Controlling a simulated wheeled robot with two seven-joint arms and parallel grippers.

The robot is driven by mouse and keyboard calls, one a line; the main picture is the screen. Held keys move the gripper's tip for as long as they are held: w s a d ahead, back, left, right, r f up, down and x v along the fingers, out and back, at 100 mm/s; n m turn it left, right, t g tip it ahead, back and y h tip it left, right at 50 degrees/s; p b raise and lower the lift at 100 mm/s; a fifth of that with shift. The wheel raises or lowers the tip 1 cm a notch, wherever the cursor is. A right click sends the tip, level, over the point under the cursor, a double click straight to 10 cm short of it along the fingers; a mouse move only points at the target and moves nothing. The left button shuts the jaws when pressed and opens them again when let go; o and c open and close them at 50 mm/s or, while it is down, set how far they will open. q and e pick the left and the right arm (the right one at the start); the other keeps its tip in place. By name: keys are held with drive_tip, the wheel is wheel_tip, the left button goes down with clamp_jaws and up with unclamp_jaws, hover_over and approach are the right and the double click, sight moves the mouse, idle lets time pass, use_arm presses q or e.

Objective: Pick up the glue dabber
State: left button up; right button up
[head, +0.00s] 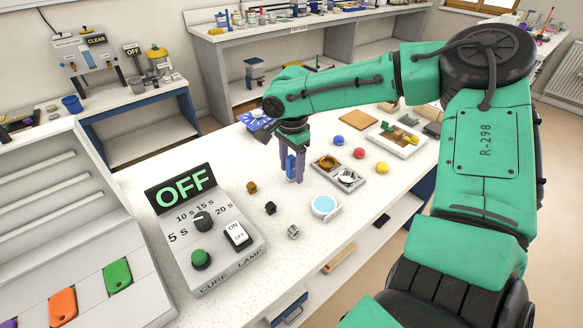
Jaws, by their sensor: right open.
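My right gripper (292,180) points down over the white worktop, near its middle, with purple-blue fingers. It is open, and I see nothing held between the fingers. I cannot pick out the glue dabber for certain. Small pieces stand left of and in front of the gripper: a brown one (251,187), a black one (270,208) and a metallic one (293,231). A blue item with white marks (258,122) lies behind the gripper, partly hidden by my right arm. My left gripper is out of view.
A cure lamp box (225,268) reading OFF stands front left. A pale blue round dish (324,206) and a tray (359,182) with gold and silver contents lie right of the gripper. Blue (338,140), red (359,153) and yellow (382,168) round pieces and a white tray (408,156) lie beyond.

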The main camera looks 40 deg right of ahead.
drive_tip(key=shift+w, duration=0.1)
drive_tip(key=shift+c, duration=1.2)
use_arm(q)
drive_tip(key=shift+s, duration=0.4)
use_arm(e)
clamp_jaws()
